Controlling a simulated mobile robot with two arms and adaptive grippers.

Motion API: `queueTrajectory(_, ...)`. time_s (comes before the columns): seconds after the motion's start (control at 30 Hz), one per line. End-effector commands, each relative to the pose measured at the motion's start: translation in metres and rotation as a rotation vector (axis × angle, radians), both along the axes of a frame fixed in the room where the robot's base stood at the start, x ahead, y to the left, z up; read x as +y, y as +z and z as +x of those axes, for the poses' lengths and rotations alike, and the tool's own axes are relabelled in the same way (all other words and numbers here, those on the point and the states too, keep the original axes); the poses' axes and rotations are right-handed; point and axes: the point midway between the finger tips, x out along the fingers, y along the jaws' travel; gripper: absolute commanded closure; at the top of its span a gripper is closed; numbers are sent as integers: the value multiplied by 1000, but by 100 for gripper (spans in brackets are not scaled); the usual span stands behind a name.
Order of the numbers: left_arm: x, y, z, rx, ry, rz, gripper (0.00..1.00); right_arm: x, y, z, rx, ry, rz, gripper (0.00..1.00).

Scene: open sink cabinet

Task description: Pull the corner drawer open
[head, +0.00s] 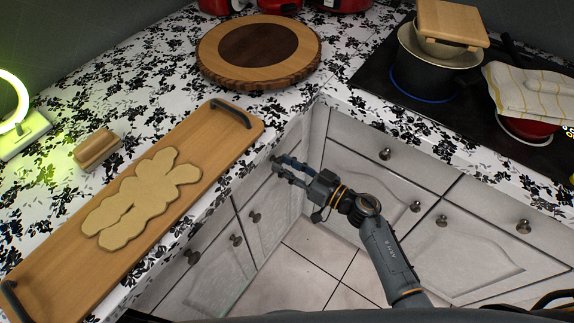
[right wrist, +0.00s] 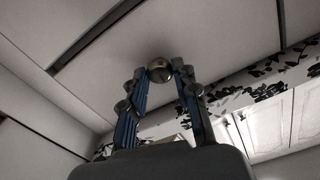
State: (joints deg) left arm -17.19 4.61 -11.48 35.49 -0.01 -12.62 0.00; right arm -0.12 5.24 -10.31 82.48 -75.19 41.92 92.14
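My right gripper (head: 277,166) reaches left to the front of the left cabinet run, close to the inner corner. In the right wrist view its two fingers (right wrist: 159,68) stand on either side of a round metal knob (right wrist: 160,70), which sits between the fingertips with little or no gap. The fingers are only partly apart and look closed on the knob. The knob is on a pale flat front, the corner drawer (right wrist: 190,32). In the head view the counter edge and fingers hide most of this drawer, and I cannot tell whether it is open. My left gripper is not in view.
A wooden tray with dough (head: 150,190) lies on the patterned counter above the left cabinets. Cabinet fronts with knobs (head: 386,154) close in the right side. The tiled floor (head: 310,260) between is free. A pot (head: 430,75) stands on the cooktop.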

Motion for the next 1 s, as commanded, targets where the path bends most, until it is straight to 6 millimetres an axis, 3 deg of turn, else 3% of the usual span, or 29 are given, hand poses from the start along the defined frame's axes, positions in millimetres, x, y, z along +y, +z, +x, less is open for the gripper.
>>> queueTrajectory(0.03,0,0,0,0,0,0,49,0,0,0,0,0,0,94)
queueTrajectory(0.07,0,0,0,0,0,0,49,0,0,0,0,0,0,100)
queueTrajectory(0.37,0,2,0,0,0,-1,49,-2,0,-2,1,-1,-1,100)
queueTrajectory(0.53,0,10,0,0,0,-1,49,-15,1,-12,4,-1,-3,100)
queueTrajectory(0.77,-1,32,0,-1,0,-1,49,-53,2,-42,7,-3,-7,100)
queueTrajectory(1.0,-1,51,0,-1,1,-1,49,-104,1,-85,8,-1,-8,100)
